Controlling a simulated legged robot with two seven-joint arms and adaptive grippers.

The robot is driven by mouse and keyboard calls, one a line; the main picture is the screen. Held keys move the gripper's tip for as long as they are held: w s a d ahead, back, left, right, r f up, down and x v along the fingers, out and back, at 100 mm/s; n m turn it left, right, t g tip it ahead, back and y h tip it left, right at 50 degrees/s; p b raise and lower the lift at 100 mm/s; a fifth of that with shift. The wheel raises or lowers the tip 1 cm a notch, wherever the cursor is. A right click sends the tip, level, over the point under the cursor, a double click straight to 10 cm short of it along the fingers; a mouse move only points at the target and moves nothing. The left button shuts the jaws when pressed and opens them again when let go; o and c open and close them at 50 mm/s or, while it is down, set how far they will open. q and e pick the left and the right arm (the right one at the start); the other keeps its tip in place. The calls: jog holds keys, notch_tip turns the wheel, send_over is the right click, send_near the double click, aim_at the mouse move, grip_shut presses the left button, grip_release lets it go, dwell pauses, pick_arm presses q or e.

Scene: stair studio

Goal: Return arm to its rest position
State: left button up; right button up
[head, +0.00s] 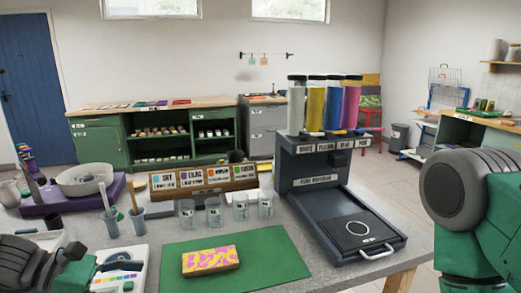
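Part of my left arm (35,265), dark grey and green, shows at the lower left corner, beside a white tray at the table's near left edge. No fingertips of my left gripper can be made out. Part of my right arm (470,205), a grey rounded joint with green links, stands at the right edge, to the right of the table and the dark dispenser. My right gripper is outside the picture. Neither arm is seen holding anything.
A yellow-and-pink block (210,261) lies on a green mat (275,255). Behind are several clear cups (213,211) and a labelled wooden rack (160,189). A dark dispenser (300,165) with coloured tubes stands right. A purple-based bowl (84,180) and the white tray (140,253) are left.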

pick_arm(q)
jog(key=s+a+f+m+g+y+b, duration=0.1)
jog(key=s+f+m+y+b, duration=0.2)
jog(key=s+f+m, duration=0.4)
jog(key=s+a+f+m+y+b, duration=0.1)
jog(key=s+f+m+y+b, duration=0.2)
jog(key=f, duration=1.2)
jog(key=s+a+f+m+g+y+b, duration=0.1)
jog(key=s+f+m+y+b, duration=0.2)
jog(key=s+f+m+y, duration=0.3)
jog(key=s+f+m, duration=0.5)
jog(key=s, duration=0.2)
jog(key=shift+s+a+f+g, duration=0.2)
jog(key=shift+a+f+g, duration=0.1)
jog(key=shift+f, duration=0.1)
